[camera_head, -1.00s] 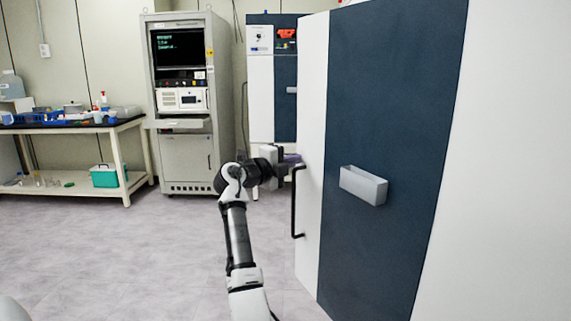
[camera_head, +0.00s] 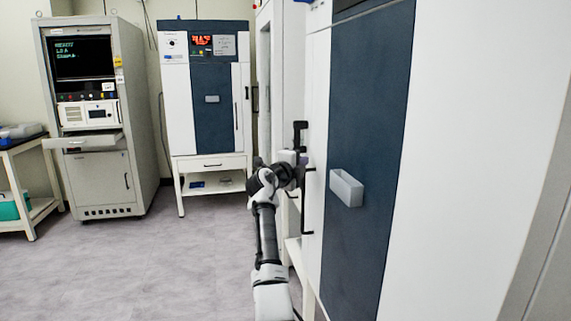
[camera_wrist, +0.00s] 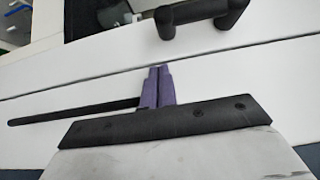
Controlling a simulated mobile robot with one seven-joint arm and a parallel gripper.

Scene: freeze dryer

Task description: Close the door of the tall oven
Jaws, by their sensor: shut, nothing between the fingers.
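The tall oven stands close on the right in the head view. Its door (camera_head: 372,130) is white with a dark blue panel and a pale grey box-shaped piece (camera_head: 346,188). A slim black bar handle (camera_head: 308,205) runs down the door's left edge; it shows as a long bar in the wrist view (camera_wrist: 75,110). My gripper (camera_head: 303,158) is at that edge, by the top of the bar. Its purple fingers (camera_wrist: 160,70) are together and empty, close against white panels; contact is unclear. The door looks near its frame, but I cannot tell whether it is fully shut.
A thick black handle (camera_head: 300,132) lies just beyond my gripper, also in the wrist view (camera_wrist: 200,14). A smaller blue-and-white oven (camera_head: 208,100) and a grey instrument rack (camera_head: 95,120) stand behind. The floor (camera_head: 150,265) at left is clear.

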